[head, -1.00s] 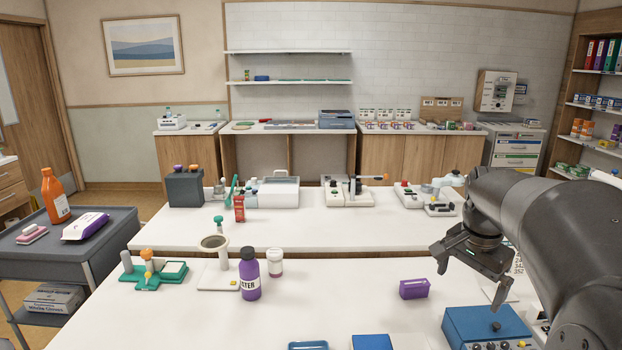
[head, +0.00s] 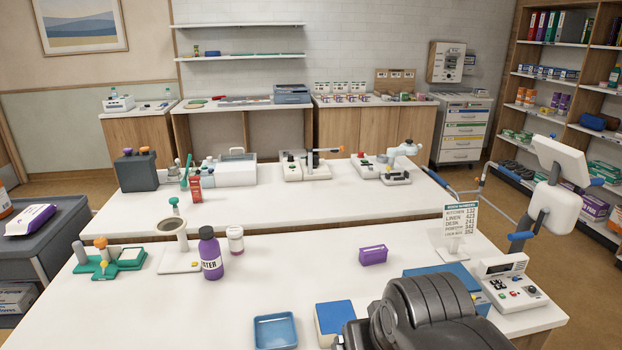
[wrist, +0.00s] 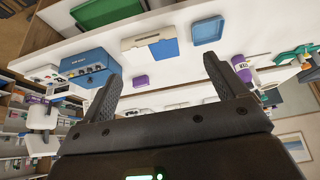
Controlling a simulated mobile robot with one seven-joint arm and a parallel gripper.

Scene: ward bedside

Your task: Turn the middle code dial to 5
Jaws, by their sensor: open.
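The blue box (wrist: 84,62) shows in the wrist view at upper left, with small dark dials (wrist: 96,70) along its near face. The numbers on the dials are too small to read, and I cannot tell the middle dial's setting. In the head view only the back part of the blue box (head: 428,272) shows; my arm hides its front and dials. My gripper (wrist: 158,72) is open and empty in the wrist view, with its fingers apart from the box. In the head view its fingers are out of sight.
A sign with numbers (head: 459,225) stands behind the box, and a white keypad device (head: 507,285) sits to its right. A purple box (head: 373,255), a blue tray (head: 276,331) and a blue-topped case (head: 336,315) are nearby. The table's middle is clear.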

